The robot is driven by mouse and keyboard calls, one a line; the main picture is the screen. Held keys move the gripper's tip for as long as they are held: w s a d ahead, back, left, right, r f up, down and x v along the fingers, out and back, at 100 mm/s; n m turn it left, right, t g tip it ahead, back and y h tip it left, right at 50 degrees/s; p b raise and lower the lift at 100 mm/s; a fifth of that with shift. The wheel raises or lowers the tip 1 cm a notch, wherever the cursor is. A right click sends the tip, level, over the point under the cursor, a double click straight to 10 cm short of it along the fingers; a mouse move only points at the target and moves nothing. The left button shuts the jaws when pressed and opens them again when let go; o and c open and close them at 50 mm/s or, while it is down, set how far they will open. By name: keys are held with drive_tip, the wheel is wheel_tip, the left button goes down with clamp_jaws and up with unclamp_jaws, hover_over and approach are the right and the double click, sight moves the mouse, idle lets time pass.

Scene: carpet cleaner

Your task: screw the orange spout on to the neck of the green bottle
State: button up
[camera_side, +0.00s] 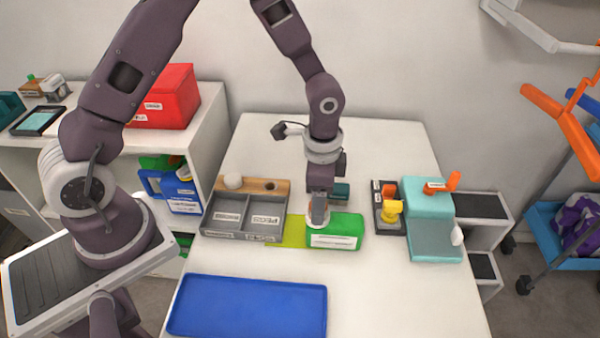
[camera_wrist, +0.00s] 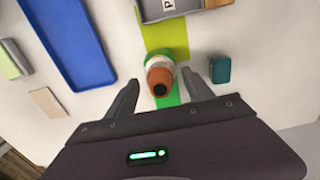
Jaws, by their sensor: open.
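The green bottle (camera_side: 346,226), with a white label on its side, rests at the middle of the table, its left part behind my gripper (camera_side: 318,220). The wrist view shows the orange spout (camera_wrist: 160,76), with a dark round hole, over a white collar and the green of the bottle (camera_wrist: 172,98). The spout appears to be at the bottle's neck; I cannot tell whether it is threaded on. My gripper (camera_wrist: 160,82) is open, one finger on each side of the spout, with gaps visible.
A lime-green mat (camera_side: 286,235) lies beside the bottle. A grey divided tray (camera_side: 240,236) is to its left, a blue tray (camera_side: 247,305) in front. A small teal box (camera_side: 341,192) stands behind. A dark tray (camera_side: 388,222) and a teal stand (camera_side: 436,241) are at right.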

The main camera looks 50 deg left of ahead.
drive_tip(key=shift+r, duration=3.65)
drive_tip(key=shift+a+r, duration=0.1)
drive_tip(key=shift+r, duration=0.15)
drive_tip(key=s+a+r+n+t+y, duration=0.1)
drive_tip(key=s+a+r+n+t, duration=0.15)
drive_tip(key=s+r, duration=0.35)
drive_tip(key=s+a+r+n+t, duration=0.1)
drive_tip(key=s+a+r+n, duration=0.25)
drive_tip(key=r, duration=0.45)
drive_tip(key=s+r+n+t+h, duration=0.1)
drive_tip(key=s+r+n+t, duration=0.1)
drive_tip(key=s, duration=0.8)
drive_tip(key=shift+s+r+n, duration=0.35)
drive_tip(key=shift+r+n, duration=0.15)
drive_tip(key=shift+n, duration=0.1)
